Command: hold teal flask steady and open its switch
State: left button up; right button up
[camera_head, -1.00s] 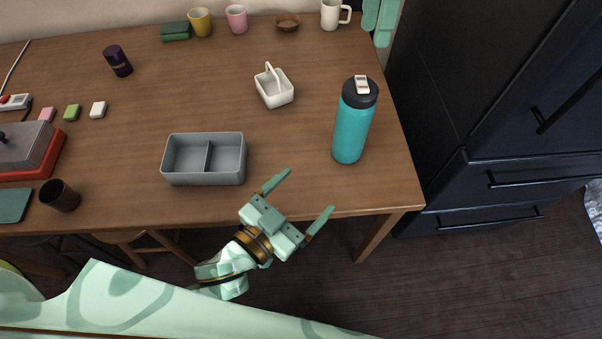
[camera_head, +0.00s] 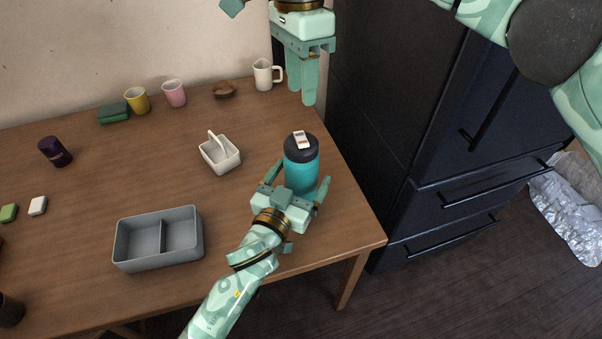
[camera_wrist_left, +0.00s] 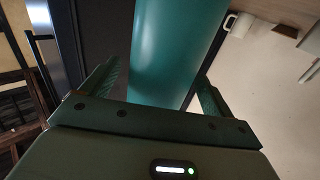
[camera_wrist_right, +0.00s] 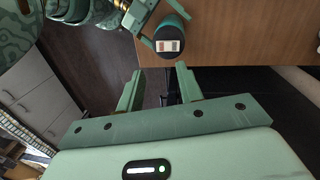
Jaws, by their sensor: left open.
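The teal flask (camera_head: 301,176) stands upright near the table's right edge. Its dark lid carries the small white switch (camera_head: 301,139) with a reddish-brown mark, which also shows in the right wrist view (camera_wrist_right: 168,46). My left gripper (camera_head: 299,181) is open with one finger on each side of the flask body. In the left wrist view the teal body (camera_wrist_left: 172,50) stands between the fingers; contact is unclear. My right gripper (camera_head: 303,92) is above and behind the flask in the head view, pointing down, empty. Its fingers stand apart in the right wrist view (camera_wrist_right: 159,78).
A white basket (camera_head: 220,156) and a grey two-part box (camera_head: 186,255) stand left of the flask. A white mug (camera_head: 264,76), brown bowl (camera_head: 223,90), pink cup (camera_head: 174,94) and yellow cup (camera_head: 138,101) line the back. A dark cabinet (camera_head: 400,120) stands right of the table.

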pick_arm(q)
jog(key=shift+w+d, duration=0.25)
jog(key=shift+w, duration=0.3)
